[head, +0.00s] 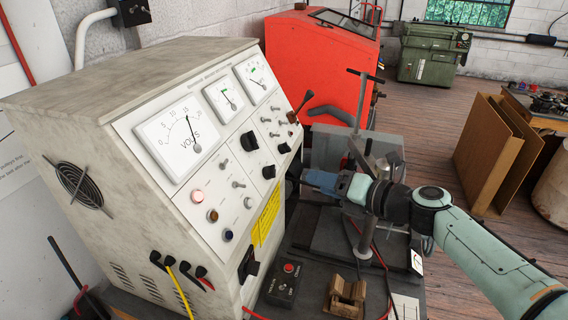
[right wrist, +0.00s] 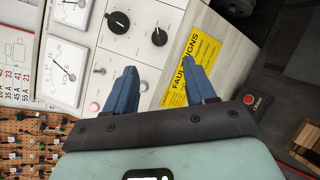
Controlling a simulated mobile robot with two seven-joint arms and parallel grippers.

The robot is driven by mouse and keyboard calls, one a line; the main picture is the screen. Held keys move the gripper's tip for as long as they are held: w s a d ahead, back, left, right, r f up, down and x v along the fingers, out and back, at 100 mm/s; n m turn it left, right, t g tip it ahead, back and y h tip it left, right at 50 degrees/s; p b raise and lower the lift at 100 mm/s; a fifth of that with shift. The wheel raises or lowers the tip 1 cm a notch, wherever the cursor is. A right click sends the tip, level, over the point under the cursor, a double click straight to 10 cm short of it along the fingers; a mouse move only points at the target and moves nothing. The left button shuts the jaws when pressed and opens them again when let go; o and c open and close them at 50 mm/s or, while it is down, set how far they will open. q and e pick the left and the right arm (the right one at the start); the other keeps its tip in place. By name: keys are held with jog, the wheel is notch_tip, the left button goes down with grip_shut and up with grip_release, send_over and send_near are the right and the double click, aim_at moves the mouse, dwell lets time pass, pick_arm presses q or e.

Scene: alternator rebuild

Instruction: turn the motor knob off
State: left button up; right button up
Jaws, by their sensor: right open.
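The pale test bench (head: 150,85) has a sloped panel with several black knobs. One large knob (head: 249,141) sits below the meters and another (head: 268,172) lies lower right of it. Two black knobs with white pointer marks, one larger (right wrist: 118,22) and one smaller (right wrist: 159,37), show in the right wrist view. No label is readable, so I cannot tell which is the motor knob. My right gripper (head: 308,178) is right of the panel, apart from the knobs. Its blue fingers are open and empty in the right wrist view (right wrist: 161,68). My left gripper is out of view.
A yellow fault-signs label (head: 265,218) is on the panel. A small black box with a red button (head: 289,268) and a wooden block (head: 345,296) sit on the bench top. A metal stand post (head: 361,110) rises close behind my right gripper. A red cabinet (head: 315,65) stands behind.

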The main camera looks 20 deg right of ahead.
aim_at(275, 172)
jog(key=x, duration=1.3)
jog(key=shift+a, duration=0.15)
jog(key=c, duration=0.9)
